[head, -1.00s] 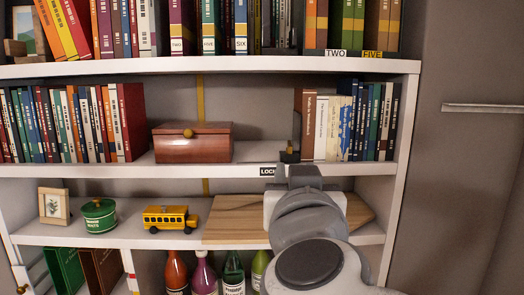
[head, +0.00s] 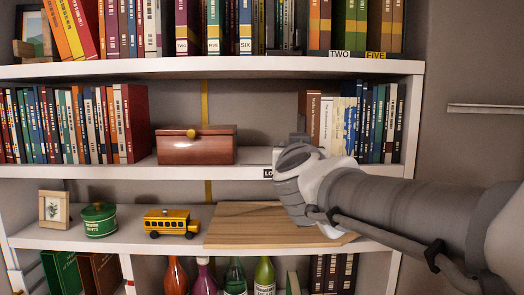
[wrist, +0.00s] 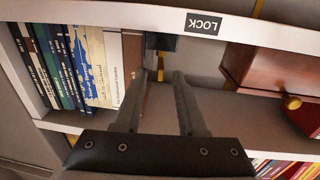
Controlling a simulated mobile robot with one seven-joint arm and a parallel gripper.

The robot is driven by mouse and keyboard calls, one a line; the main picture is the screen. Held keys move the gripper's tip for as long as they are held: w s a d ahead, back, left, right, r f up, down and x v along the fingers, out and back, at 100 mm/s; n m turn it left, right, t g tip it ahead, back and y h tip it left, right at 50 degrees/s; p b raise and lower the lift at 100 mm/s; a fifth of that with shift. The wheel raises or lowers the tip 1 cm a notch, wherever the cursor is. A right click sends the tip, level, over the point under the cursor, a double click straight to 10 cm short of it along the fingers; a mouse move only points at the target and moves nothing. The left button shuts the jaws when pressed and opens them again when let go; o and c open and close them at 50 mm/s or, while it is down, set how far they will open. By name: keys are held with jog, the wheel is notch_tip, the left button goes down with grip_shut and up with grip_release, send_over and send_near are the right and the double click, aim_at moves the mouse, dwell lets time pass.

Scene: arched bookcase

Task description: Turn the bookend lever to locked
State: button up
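The bookend lever shows in the wrist view as a dark block (wrist: 162,41) with a short brass-coloured piece (wrist: 161,68) by it, at the end of the row of books. My gripper (wrist: 164,80) is open, its two fingers apart and pointing toward this piece, which appears between the fingertips. I cannot tell whether they touch it. A black LOCK label (wrist: 203,24) is on the shelf edge; in the head view the label (head: 268,173) is partly covered by my wrist. The lever is hidden behind my wrist in the head view.
A reddish wooden box (head: 195,148) with a brass knob stands left on the same shelf. Upright books (head: 360,120) stand close on the right. A wooden board (head: 250,225) and a yellow toy bus (head: 171,222) are on the shelf below.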

jog(key=shift+w, duration=0.3)
jog(key=shift+c, duration=0.3)
grip_shut()
jog(key=shift+r+p, duration=0.15)
jog(key=shift+p, duration=0.4)
jog(key=shift+w+a+f+m+g+h+p, duration=0.1)
jog(key=shift+w+a+m+g+h+p, duration=0.5)
jog(key=shift+m+g+h+p, duration=1.6)
jog(key=shift+w+a+f+m+g+h+p, duration=0.1)
jog(key=shift+w+a+m+g+h+p, duration=0.55)
jog(key=shift+m+g+h+p, duration=1.5)
jog(key=shift+w+a+m+g+h+p, duration=0.25)
jog(key=shift+a+m+g+h+p, duration=1.05)
jog(key=shift+h, duration=1.75)
jog(key=shift+d+m+t+b, duration=0.35)
jog(key=shift+d+m+b, duration=0.05)
jog(key=shift+m+b, duration=0.05)
